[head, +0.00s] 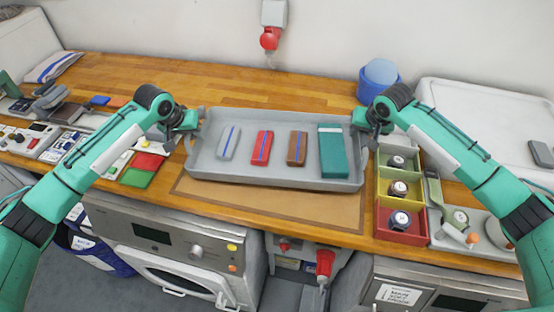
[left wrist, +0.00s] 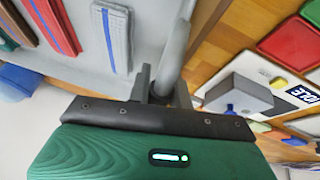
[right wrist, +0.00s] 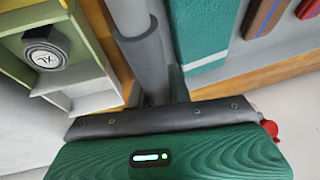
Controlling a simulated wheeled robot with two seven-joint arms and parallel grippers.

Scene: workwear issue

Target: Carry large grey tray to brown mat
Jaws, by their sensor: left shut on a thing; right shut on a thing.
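The large grey tray (head: 245,162) is in the middle of the head view, over the back part of the brown mat (head: 270,204); the mat's front strip shows. I cannot tell whether the tray touches it. In the tray lie a grey folded item (head: 228,143), a red one (head: 262,147), a brown one (head: 296,149) and a larger teal one (head: 332,152). My left gripper (head: 187,128) is shut on the tray's left handle (left wrist: 176,45). My right gripper (head: 366,128) is shut on its right handle (right wrist: 140,45).
Right of the tray stand yellow-green and red bins (head: 398,190) with dark rolls, close to its edge. A blue tub (head: 380,78) is behind right. Red and green pads (head: 140,172) lie to the left. The wooden counter (head: 270,88) is clear behind the tray.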

